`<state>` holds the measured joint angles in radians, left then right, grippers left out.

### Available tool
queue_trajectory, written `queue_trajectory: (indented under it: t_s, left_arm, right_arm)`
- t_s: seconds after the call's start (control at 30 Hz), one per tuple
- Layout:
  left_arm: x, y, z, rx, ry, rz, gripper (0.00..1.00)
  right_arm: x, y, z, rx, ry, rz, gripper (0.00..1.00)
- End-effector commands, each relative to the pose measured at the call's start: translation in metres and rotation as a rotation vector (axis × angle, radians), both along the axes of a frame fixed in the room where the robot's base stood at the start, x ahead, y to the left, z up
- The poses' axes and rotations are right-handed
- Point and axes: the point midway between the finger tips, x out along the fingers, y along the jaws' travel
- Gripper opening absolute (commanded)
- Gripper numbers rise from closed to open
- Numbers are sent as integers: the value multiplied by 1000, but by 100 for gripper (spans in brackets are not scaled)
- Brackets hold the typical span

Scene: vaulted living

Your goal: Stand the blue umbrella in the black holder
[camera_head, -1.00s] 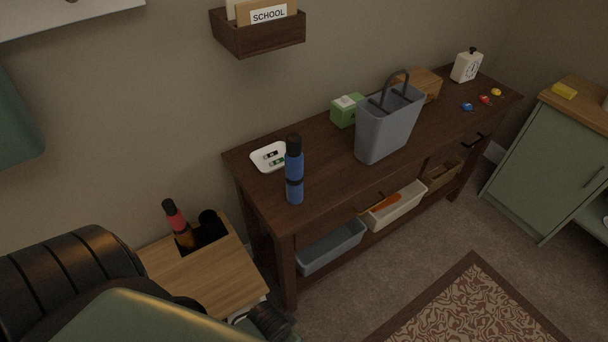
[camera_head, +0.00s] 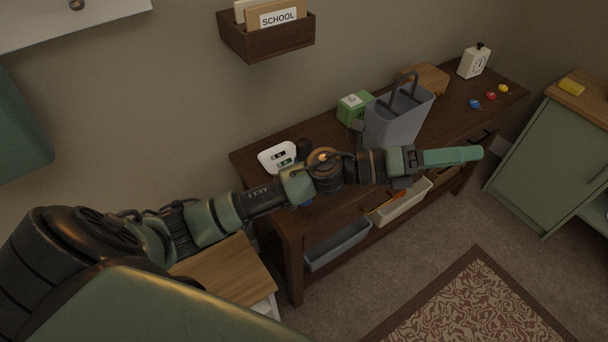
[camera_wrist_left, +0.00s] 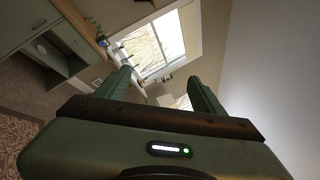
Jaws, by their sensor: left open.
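A blue upright thing with a dark top stands at the left front of the dark wooden table (camera_head: 355,207). It could be the blue umbrella. It is now mostly hidden behind my left arm, with only its dark top (camera_head: 303,147) and a bit of blue showing. I cannot make out the black holder; a dark round-topped thing seen earlier on the low wooden stand is covered by my arm. My left gripper (camera_head: 468,156) reaches over the table, right of the grey caddy's base, open and empty. It also shows open in the left wrist view (camera_wrist_left: 160,78).
A wooden wall bin (camera_head: 268,38) hangs above. A green cabinet (camera_head: 550,160) is at right.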

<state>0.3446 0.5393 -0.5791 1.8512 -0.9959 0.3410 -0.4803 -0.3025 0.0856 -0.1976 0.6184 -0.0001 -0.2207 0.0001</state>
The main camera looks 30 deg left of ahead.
Motion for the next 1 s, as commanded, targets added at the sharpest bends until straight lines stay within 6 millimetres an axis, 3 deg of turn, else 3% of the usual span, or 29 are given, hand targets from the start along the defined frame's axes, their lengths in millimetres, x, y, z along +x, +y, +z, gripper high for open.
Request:
queue_trajectory:
  t_s: [0.07, 0.17, 0.27, 0.3, 0.37, 0.4, 0.5, 0.6, 0.73, 1.0]
  left_arm:
    - [-14, -12, -11, 286, -197, -166, 69]
    - [-26, 5, -49, 666, -384, -373, 69]
    - [-24, 61, -87, 1046, -482, -565, 69]
    - [-21, 91, -98, 1187, -492, -635, 69]
    - [-17, 139, -106, 1376, -484, -728, 69]
    - [-14, 170, -108, 1485, -462, -781, 69]
    - [-13, 238, -101, 1693, -384, -886, 69]
    - [-15, 281, -91, 1814, -309, -951, 69]
    - [-18, 305, -88, 1872, -258, -990, 69]
    - [-21, 306, -116, 1874, -253, -996, 69]
  right_arm:
    - [1, 1, 2, 1, -1, 1, 36]
    - [1, 3, 4, 3, -1, 1, 36]
    - [1, 5, 5, 5, -2, 1, 36]
    - [1, 6, 6, 7, -1, 2, 36]
    - [1, 8, 6, 10, -2, 1, 36]
    - [2, 9, 7, 11, -3, 1, 36]
    - [3, 11, 8, 13, -4, 0, 36]
    - [4, 11, 8, 13, -5, 0, 36]
    - [4, 11, 10, 13, -6, 0, 36]
    - [4, 7, 24, 8, -6, 2, 36]
